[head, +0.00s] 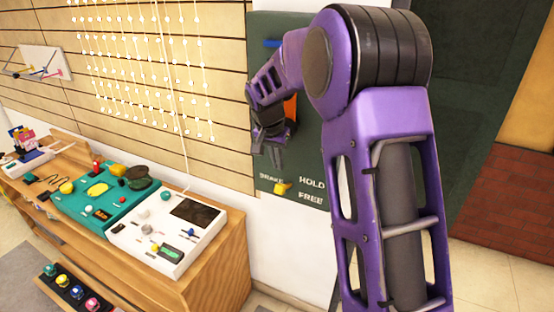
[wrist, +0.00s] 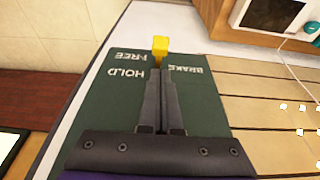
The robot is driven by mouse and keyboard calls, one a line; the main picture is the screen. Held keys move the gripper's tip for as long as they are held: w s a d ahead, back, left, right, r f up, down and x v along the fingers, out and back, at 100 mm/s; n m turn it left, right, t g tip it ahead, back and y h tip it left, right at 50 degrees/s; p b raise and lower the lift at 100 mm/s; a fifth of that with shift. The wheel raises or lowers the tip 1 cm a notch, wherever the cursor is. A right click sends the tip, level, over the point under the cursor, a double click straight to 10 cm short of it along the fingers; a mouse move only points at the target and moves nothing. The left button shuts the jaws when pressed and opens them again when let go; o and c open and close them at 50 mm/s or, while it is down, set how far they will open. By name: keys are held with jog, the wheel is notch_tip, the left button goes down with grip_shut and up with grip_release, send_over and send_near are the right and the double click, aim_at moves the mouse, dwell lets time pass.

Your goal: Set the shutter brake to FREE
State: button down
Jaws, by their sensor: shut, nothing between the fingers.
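The shutter brake is a small lever with a yellow knob (head: 283,187) low on a dark green panel (head: 310,150). White words BRAKE, HOLD and FREE are printed around it, with HOLD above FREE. In the wrist view the panel is upside down and the yellow knob (wrist: 160,45) shows just beyond my fingertips, beside FREE. The lever's stem is mostly hidden there, so its exact setting is unclear. My gripper (head: 278,164) is shut and empty, pointing down in front of the panel, above the knob. Its closed fingers (wrist: 158,75) line up with the knob; contact cannot be told.
An orange part (head: 290,107) and a blue part (head: 272,43) show higher on the panel, partly behind my arm. A wooden counter (head: 225,265) with a white console (head: 145,255) and a teal tray (head: 75,215) stands left below. Slatted wall with hanging strings is left.

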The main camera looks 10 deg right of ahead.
aim_at(280, 184)
jog(key=x, duration=0.6)
jog(key=shift+w+f, duration=0.1)
jog(key=shift+f, duration=0.1)
jog(key=shift+f, duration=0.1)
